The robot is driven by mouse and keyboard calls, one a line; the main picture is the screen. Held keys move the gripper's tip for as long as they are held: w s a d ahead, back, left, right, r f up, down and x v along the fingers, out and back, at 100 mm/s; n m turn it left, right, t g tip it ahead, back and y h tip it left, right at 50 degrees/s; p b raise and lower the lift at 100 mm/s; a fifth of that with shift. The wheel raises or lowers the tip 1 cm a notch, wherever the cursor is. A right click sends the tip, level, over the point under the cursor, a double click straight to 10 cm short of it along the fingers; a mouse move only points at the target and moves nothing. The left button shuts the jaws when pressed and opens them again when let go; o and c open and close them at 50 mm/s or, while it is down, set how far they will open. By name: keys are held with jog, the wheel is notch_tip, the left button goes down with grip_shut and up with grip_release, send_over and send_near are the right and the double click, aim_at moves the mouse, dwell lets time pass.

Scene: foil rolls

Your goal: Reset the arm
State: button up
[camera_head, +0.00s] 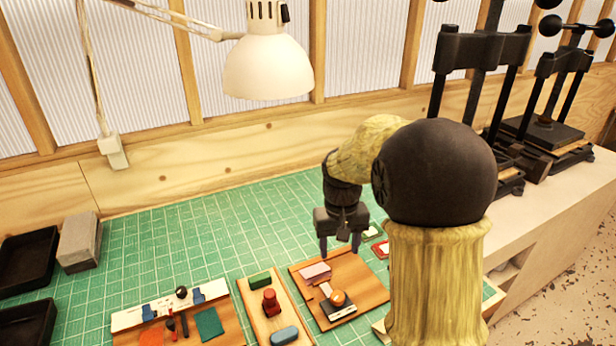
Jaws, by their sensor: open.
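My gripper (339,246) hangs pointing down over the green cutting mat (215,240), above the back right part of a wooden board (374,286). Its two fingers are apart and nothing shows between them. My arm, with a yellow covering and a large dark joint, stands at the right and hides part of the mat and whatever lies behind it. The gap between the fingertips and the board cannot be judged exactly.
A narrow tray (258,328) and a tool board (128,319) lie left. A lamp (268,68) hangs above. Black presses (480,50) stand right. The mat's back left is clear.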

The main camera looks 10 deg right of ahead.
jog(key=s+f+t, duration=0.1)
jog(key=s+f, duration=0.1)
jog(key=s, duration=0.5)
jog(key=s+f+t, duration=0.1)
jog(key=s+f, duration=0.1)
jog(key=s, duration=0.5)
jog(key=shift+s+d+f+t, duration=0.2)
jog(key=shift+s+f+t, duration=0.1)
jog(key=shift+s, duration=0.1)
